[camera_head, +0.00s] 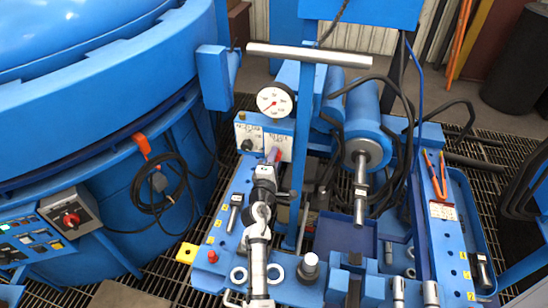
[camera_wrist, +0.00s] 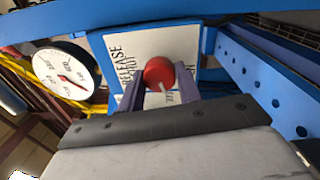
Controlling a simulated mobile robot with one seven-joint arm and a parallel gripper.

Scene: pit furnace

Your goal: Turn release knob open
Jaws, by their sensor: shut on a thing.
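The red release knob (camera_wrist: 158,72) sits on a white panel (camera_wrist: 125,45) lettered "RELEASE" in the wrist view. A pale pointer mark shows on the knob's lower side. My gripper (camera_wrist: 160,90) has one purple finger on each side of the knob and is shut on it. In the head view my gripper (camera_head: 273,158) reaches up to the right part of the white panel (camera_head: 262,134); it mostly hides the knob there. A black knob (camera_head: 247,145) is on the panel's left part.
A round white gauge (camera_head: 274,102) stands just above the panel and also shows in the wrist view (camera_wrist: 66,75). A blue upright post (camera_head: 303,150) is close on the right. A large blue furnace (camera_head: 110,80) fills the left. A perforated blue beam (camera_wrist: 265,75) runs beside my gripper.

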